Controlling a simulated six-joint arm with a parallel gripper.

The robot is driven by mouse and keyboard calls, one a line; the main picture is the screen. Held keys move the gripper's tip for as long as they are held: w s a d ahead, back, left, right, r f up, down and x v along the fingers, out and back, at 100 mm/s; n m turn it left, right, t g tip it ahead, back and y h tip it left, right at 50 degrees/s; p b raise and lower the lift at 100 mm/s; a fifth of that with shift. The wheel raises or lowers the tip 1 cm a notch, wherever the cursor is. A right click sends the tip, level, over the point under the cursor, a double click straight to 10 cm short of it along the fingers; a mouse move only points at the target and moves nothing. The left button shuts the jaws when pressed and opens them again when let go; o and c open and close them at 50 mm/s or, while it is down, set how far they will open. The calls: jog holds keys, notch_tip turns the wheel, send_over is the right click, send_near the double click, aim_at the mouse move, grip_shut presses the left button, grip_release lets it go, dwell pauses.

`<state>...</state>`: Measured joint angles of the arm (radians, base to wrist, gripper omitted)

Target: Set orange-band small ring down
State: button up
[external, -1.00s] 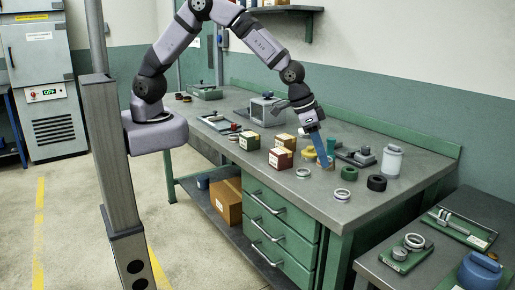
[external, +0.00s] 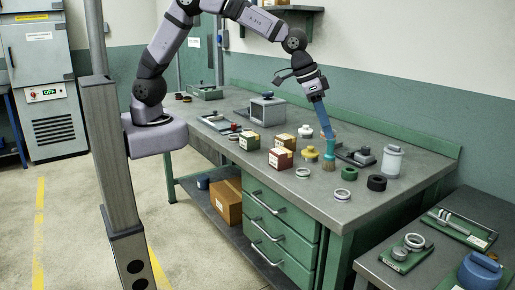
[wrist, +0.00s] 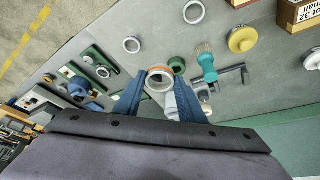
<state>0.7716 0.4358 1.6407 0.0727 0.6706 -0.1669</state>
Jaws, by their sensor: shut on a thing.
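The orange-band small ring (wrist: 160,79) is pale, with an orange strip along its edge, and sits between the two blue fingertips in the wrist view. My gripper (wrist: 161,82) is shut on it. In the external view my gripper (external: 327,137) points down over the back right part of the bench, its tips above the bench top close to the teal brush (external: 329,156). The held ring is too small to make out there. The brush also shows in the wrist view (wrist: 206,66), right of the held ring and apart from it.
Two pale rings (external: 303,173) (external: 342,194) lie near the bench's front edge. A green ring (external: 349,173), a black ring (external: 376,183) and a white canister (external: 392,161) stand to the right. Boxes (external: 281,158) and yellow pieces (external: 308,153) stand left. A side table (external: 365,262) holds green fixtures.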

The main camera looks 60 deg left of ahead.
jog(key=w+a+n, duration=0.2)
jog(key=w+a, duration=0.3)
jog(key=w, duration=0.4)
jog(key=n+t+y+b, duration=0.1)
jog(key=n+y+b, duration=0.1)
jog(key=n+b, duration=0.15)
send_over(324, 144)
jog(key=p, duration=0.1)
jog(key=shift+n, duration=0.35)
jog(key=shift+s+a+f+p, duration=0.15)
jog(key=shift+f+p, duration=0.45)
jog(key=shift+f, duration=2)
jog(key=shift+s+f+p, duration=0.2)
jog(key=shift+f+p, duration=0.4)
jog(key=shift+f, duration=1.95)
jog(key=shift+s+a+f+p, duration=0.15)
jog(key=shift+f+p, duration=0.45)
jog(key=shift+f, duration=2)
jog(key=shift+f, duration=0.15)
jog(key=o, duration=1.2)
jog(key=shift+c, duration=0.2)
